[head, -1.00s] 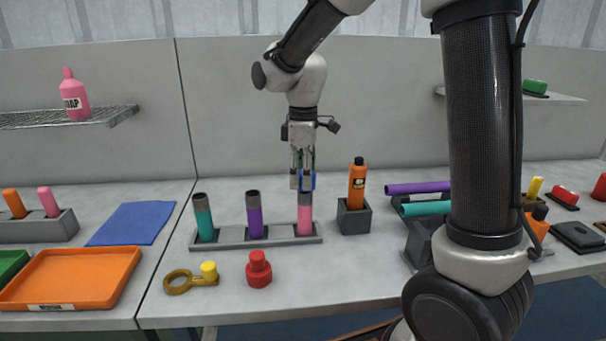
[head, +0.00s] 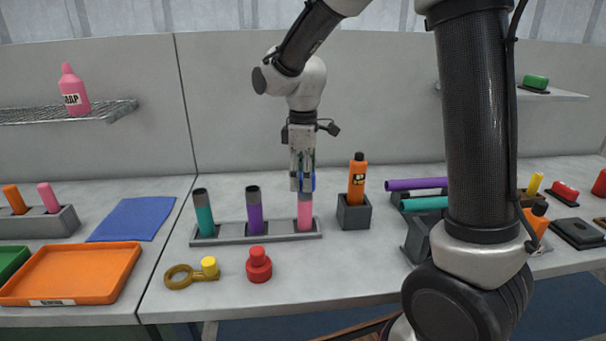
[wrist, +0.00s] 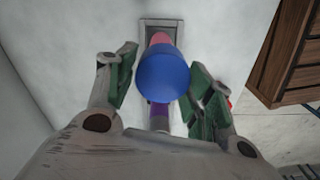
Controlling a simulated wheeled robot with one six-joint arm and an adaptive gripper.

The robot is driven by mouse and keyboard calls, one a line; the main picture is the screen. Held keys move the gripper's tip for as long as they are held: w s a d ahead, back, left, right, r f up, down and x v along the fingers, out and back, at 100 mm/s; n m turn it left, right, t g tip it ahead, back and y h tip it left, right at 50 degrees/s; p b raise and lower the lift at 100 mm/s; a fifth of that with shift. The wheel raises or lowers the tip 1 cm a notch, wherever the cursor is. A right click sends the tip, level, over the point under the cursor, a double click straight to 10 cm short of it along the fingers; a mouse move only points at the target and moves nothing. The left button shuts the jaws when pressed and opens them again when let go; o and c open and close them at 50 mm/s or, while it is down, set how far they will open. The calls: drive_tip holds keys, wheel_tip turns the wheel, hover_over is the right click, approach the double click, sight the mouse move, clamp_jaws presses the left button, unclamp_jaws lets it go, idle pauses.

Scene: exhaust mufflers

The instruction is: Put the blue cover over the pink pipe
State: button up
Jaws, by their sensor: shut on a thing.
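The pink pipe (head: 305,212) stands upright in the right end of a grey rack (head: 274,237). My gripper (head: 303,188) points straight down above it, shut on the blue cover (head: 313,182). Only a sliver of the cover shows beside the fingers in the head view. In the wrist view the cover (wrist: 163,76) is a round blue shape between my green-padded fingers (wrist: 160,85), with a bit of pink (wrist: 160,39) beyond it. The fingers hide the pipe's top, so I cannot tell whether the cover is around it or just above it.
A purple pipe (head: 254,215) and a teal pipe (head: 204,216) stand in the same rack. An orange bottle in a grey holder (head: 353,217) is close on the right. A red piece (head: 259,266) and a yellow-topped brown piece (head: 180,281) lie in front.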

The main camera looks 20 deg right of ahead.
drive_tip(key=shift+f, duration=1.25)
idle(0.5)
drive_tip(key=o, duration=0.8)
drive_tip(key=shift+r, duration=0.1)
